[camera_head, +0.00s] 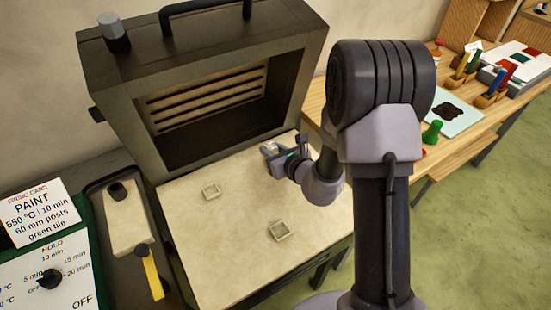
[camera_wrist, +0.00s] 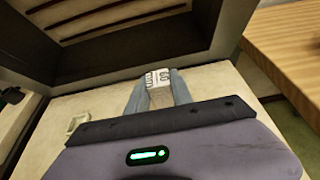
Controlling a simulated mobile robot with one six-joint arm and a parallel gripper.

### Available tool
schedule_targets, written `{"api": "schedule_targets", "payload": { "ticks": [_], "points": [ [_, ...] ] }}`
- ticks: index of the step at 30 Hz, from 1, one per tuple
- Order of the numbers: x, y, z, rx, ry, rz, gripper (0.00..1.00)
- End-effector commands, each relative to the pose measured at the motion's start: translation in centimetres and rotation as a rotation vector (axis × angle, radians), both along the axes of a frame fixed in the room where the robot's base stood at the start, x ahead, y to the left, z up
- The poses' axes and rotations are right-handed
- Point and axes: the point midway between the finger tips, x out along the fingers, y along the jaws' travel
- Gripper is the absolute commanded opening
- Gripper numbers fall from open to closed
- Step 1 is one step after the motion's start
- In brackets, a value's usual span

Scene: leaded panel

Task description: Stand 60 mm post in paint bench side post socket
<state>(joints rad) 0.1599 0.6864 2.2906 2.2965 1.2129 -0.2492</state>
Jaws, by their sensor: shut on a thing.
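My gripper (camera_head: 270,151) is over the right side of the pale kiln floor slab, near the kiln mouth. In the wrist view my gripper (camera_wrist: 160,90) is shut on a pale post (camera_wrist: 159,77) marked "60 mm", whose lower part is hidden. Two small square sockets stand on the slab (camera_head: 240,225): a left socket (camera_head: 211,191) and a front socket (camera_head: 280,231). Both look empty. One socket (camera_wrist: 78,122) shows at the left in the wrist view.
The dark kiln (camera_head: 110,80) stands open behind the slab. A firing card (camera_head: 33,215) reading "PAINT, 60 mm posts, green tile" and a dial panel (camera_head: 45,280) are at the left. A wooden bench (camera_head: 465,135) with paint things runs along the right.

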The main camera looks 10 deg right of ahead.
Motion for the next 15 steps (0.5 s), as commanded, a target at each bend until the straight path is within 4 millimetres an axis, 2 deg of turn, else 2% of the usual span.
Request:
{"api": "schedule_targets", "payload": {
  "ticks": [6,9,11,15],
  "points": [
    [2.0,-1.8,-0.5,0.001,0.0,0.0,0.0],
    [1.9,-1.6,-3.3,0.002,0.003,0.001,0.0],
    [1.9,-1.6,-4.1,0.002,0.002,0.001,0.0],
    [1.9,-1.6,-3.7,0.002,0.0,0.001,0.0]
  ]
}}
